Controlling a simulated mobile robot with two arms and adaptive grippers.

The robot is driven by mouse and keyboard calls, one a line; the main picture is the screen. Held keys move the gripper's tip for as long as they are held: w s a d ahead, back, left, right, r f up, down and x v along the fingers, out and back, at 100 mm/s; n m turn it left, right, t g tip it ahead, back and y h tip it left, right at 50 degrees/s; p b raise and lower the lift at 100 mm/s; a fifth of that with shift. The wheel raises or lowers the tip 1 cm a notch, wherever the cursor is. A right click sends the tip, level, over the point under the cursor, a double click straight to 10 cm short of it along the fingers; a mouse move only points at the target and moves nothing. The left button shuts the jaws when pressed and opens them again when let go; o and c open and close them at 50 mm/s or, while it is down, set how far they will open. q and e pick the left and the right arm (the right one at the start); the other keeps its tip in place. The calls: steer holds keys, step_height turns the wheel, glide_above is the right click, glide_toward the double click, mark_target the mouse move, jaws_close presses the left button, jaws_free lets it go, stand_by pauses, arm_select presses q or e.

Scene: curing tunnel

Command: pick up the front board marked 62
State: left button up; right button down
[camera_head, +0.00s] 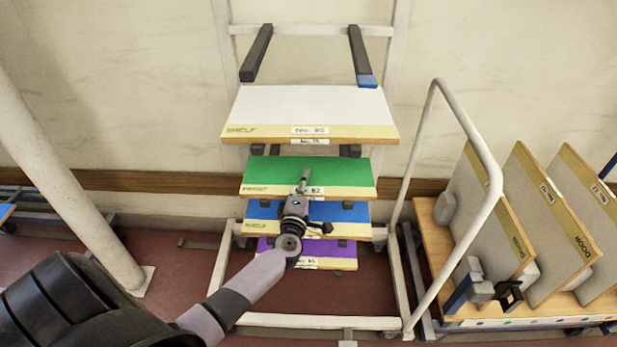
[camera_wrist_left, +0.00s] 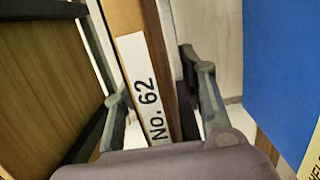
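The board marked No. 62 (camera_head: 280,170) has a green top and a yellow front strip. It lies on the rack below the white board. My left gripper (camera_head: 303,180) reaches up to its front edge from below left in the head view, partly covering the label. In the left wrist view, the front edge (camera_wrist_left: 130,18) with the No. 62 label runs between the two fingers of my left gripper (camera_wrist_left: 160,88). The fingers stand apart, one on each side, with narrow gaps showing. My right gripper is in neither view.
A white board (camera_head: 310,104) sits above on the rack. A blue board (camera_head: 262,211) and a purple board (camera_head: 335,264) sit below; the blue one is close in the wrist view (camera_wrist_left: 280,70). A cart with upright boards (camera_head: 545,215) stands at the right behind a white rail (camera_head: 467,130).

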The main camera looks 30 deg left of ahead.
arm_select(q)
steer(key=shift+c, duration=0.3)
jaws_close()
steer(key=shift+r, duration=0.1)
